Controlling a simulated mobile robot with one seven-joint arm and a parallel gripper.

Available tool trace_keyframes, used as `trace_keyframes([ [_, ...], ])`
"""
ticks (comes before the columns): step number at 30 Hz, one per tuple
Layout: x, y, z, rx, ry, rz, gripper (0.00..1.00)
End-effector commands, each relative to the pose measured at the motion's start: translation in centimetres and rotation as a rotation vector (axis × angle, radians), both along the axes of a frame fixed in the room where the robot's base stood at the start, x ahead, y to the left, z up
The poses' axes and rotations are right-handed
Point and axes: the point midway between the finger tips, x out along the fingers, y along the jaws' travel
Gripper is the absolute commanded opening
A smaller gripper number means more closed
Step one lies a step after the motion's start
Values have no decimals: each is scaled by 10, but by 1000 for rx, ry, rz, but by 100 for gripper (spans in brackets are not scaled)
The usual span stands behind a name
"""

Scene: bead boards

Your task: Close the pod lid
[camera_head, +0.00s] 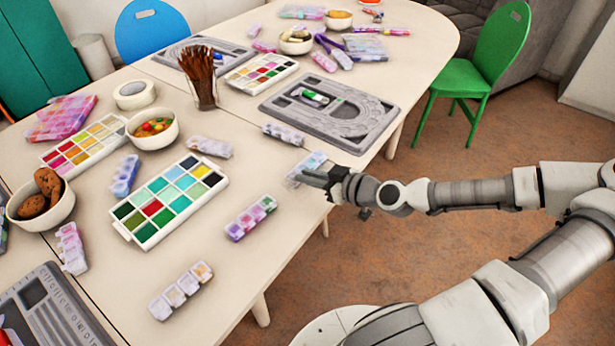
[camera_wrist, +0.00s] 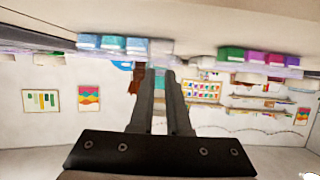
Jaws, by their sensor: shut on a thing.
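A pod strip (camera_head: 309,160) with pale blue and lilac cells lies at the table's front edge in the head view. It shows upside down at the upper left of the wrist view (camera_wrist: 112,43), with teal to blue cells. At its end by my fingers, a pale translucent lid (camera_wrist: 160,50) seems to stand out past the other cells. My gripper (camera_head: 306,176) reaches the strip from the right, and its fingertips (camera_wrist: 162,76) are close together at this lid. They are shut on it, though the exact contact is hard to see.
A purple-green pod strip (camera_head: 251,218) lies to the left, and a white-grey one (camera_head: 283,134) lies behind. A grey board (camera_head: 330,135) is behind right. A paint palette (camera_head: 171,200) is further left. The table between the strips is clear.

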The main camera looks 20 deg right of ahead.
Motion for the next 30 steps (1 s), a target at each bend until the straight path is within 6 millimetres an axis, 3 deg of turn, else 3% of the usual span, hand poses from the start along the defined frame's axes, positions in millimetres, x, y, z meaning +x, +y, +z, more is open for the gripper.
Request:
trace_keyframes([
  [19,-2,0,-4,19,-23,1,0],
  [20,-2,0,-4,20,-23,0,20],
  [24,-1,0,-4,20,-24,1,45],
  [30,-1,0,-3,19,-26,0,46],
])
